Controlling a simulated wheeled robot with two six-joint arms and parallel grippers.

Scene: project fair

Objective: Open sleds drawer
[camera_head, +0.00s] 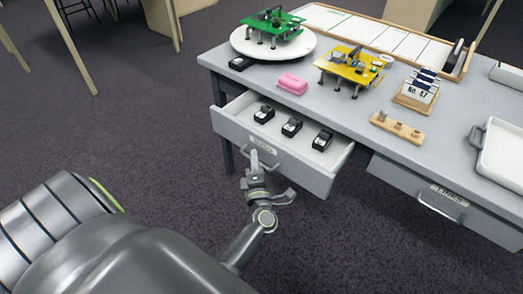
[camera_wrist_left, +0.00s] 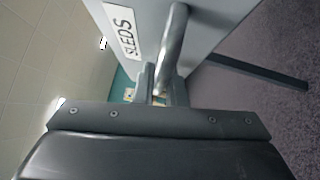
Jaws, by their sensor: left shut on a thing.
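The sleds drawer (camera_head: 285,168) under the left part of the grey table is pulled out, with its inside showing. Three small black sleds, such as the middle one (camera_head: 291,127), sit in it in a row. Its SLEDS label (camera_wrist_left: 122,28) shows clearly in the left wrist view. My left gripper (camera_head: 257,166) is shut on the drawer's metal bar handle (camera_wrist_left: 173,45), at the front of the drawer. In the left wrist view its fingers (camera_wrist_left: 158,85) are around the handle's lower part. My right gripper is not in either view.
The table (camera_head: 330,110) carries a green model (camera_head: 273,25) on a white round stand, a yellow model (camera_head: 352,66), a pink block (camera_head: 292,83), a wooden peg block (camera_head: 397,128) and a white tray (camera_head: 502,155). A second, shut drawer (camera_head: 440,195) is at the right. Carpet in front is clear.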

